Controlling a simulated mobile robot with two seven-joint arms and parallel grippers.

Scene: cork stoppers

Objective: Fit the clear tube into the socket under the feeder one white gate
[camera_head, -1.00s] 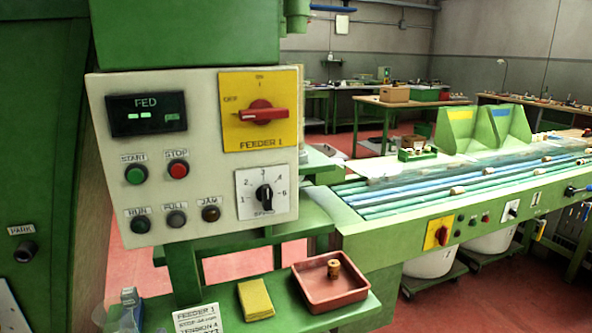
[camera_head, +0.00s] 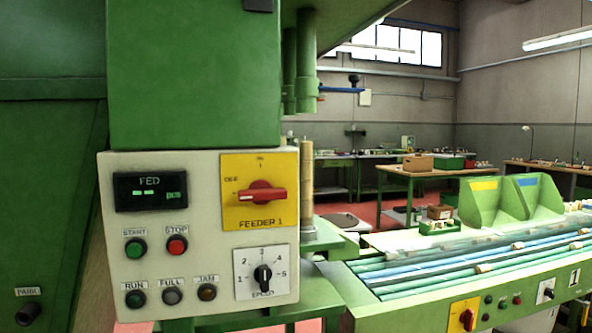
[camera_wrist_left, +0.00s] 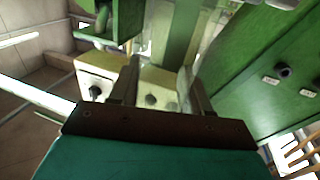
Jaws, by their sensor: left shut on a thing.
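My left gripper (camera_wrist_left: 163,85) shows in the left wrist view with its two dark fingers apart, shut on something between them. The outline of the held clear tube cannot be made out there. The head view does not show my left gripper. I cannot pick out the white gate or the socket. My right gripper is in neither view.
The FEEDER 1 control box (camera_head: 140,240) stands close in front, with a red rotary switch (camera_head: 261,196). Its screen reads FED. A green conveyor (camera_head: 410,315) runs off to the right with two green bins (camera_head: 483,200) behind it. Work benches stand farther back.

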